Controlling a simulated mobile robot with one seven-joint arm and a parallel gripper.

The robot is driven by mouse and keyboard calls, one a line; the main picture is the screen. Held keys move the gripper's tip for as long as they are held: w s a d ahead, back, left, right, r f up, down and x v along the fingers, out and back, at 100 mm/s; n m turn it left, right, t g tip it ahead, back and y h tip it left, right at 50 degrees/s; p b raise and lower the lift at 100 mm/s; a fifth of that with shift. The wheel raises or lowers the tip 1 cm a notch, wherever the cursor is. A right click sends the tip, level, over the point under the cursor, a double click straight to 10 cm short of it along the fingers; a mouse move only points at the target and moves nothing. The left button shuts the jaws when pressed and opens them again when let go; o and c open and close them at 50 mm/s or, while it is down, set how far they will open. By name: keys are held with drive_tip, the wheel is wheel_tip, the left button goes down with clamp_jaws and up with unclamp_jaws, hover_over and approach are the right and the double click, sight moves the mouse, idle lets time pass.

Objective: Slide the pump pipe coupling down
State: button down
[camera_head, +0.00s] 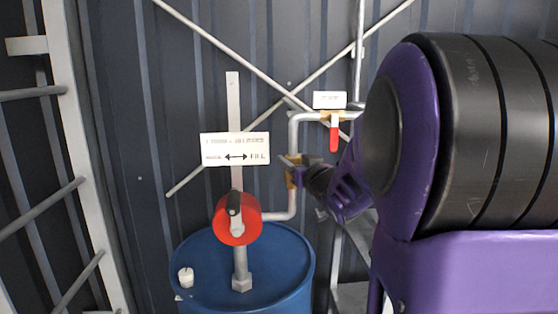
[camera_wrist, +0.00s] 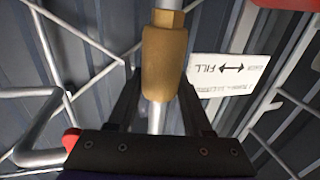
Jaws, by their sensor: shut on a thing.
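The pump pipe coupling is a brass-coloured sleeve (camera_wrist: 164,62) around a grey pipe, with a brass hex nut at its upper end in the wrist view. My gripper (camera_wrist: 160,82) has one dark finger on each side of the sleeve and is shut on it. In the head view my gripper (camera_head: 295,171) is at the upright pipe (camera_head: 293,137) right of the sign. It mostly hides the coupling there; only small brass-coloured patches show.
A red hand pump (camera_head: 238,219) stands on a blue drum (camera_head: 245,275). A sign (camera_head: 235,148) with a double arrow is left of my gripper. A valve with a red lever (camera_head: 334,138) is on the pipe above. A grey frame (camera_head: 75,130) stands at left.

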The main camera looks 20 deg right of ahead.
drive_tip(key=shift+f, duration=0.35)
drive_tip(key=shift+c, duration=2.2)
unclamp_jaws()
drive_tip(key=shift+o, duration=0.7)
drive_tip(key=shift+r, duration=0.1)
